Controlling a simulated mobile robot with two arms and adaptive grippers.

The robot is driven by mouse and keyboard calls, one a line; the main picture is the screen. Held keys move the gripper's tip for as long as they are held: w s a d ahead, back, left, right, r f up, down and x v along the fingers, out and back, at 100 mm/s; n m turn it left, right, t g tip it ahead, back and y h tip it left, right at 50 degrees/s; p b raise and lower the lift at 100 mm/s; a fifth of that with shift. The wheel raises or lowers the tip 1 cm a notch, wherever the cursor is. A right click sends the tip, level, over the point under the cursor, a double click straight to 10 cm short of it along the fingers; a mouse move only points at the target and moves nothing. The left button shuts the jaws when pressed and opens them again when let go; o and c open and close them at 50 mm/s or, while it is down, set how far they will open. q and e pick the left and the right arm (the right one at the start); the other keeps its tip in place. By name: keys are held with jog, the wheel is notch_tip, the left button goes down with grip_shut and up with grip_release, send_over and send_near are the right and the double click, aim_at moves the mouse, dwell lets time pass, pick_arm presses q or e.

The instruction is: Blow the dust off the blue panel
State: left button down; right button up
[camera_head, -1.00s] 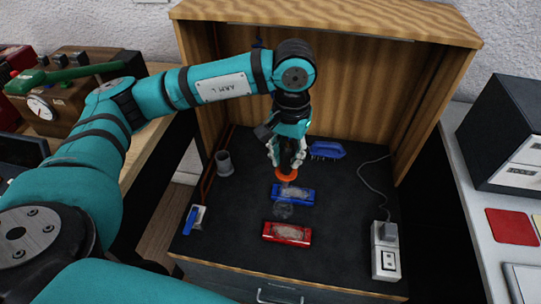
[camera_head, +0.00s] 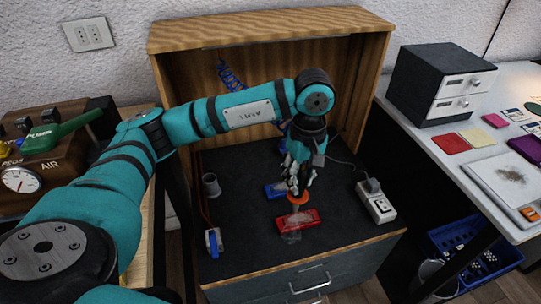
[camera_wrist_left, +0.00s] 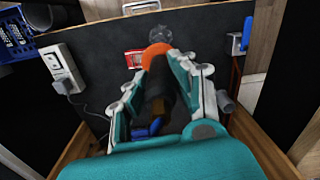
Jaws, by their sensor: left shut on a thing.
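The blue panel (camera_head: 277,190) lies on the dark bench, partly hidden behind my left gripper (camera_head: 299,182). How much dust is on its covered part I cannot tell. My left gripper is shut on a dark tool with an orange disc-shaped end (camera_head: 298,198); the tool (camera_wrist_left: 157,95) also shows between the fingers in the left wrist view. The orange end is over the near side of the blue panel, close to the red panel (camera_head: 297,219). A faint see-through blob (camera_head: 291,238) shows at the red panel's front edge. My right gripper is not in view.
A grey cup (camera_head: 211,185) and a small blue-and-white item (camera_head: 213,242) are on the bench's left. A white power strip (camera_head: 376,202) is on the right. A wooden cabinet (camera_head: 270,32) surrounds the back. A blue coiled hose (camera_head: 231,77) hangs inside.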

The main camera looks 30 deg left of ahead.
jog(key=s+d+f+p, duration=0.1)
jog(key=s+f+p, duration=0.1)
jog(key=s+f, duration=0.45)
pick_arm(q)
jog(key=w+a+f+m+t+b, duration=0.1)
jog(key=a+m, duration=0.4)
jog(key=m, duration=0.9)
jog(key=w+a+f+m+t+y+b, duration=0.1)
jog(key=w+a+f+m, duration=0.3)
jog(key=m, duration=1)
jog(key=shift+a+f+t+b, duration=0.5)
jog(key=shift+a+f+b, duration=0.3)
jog(key=shift+a+f, duration=0.35)
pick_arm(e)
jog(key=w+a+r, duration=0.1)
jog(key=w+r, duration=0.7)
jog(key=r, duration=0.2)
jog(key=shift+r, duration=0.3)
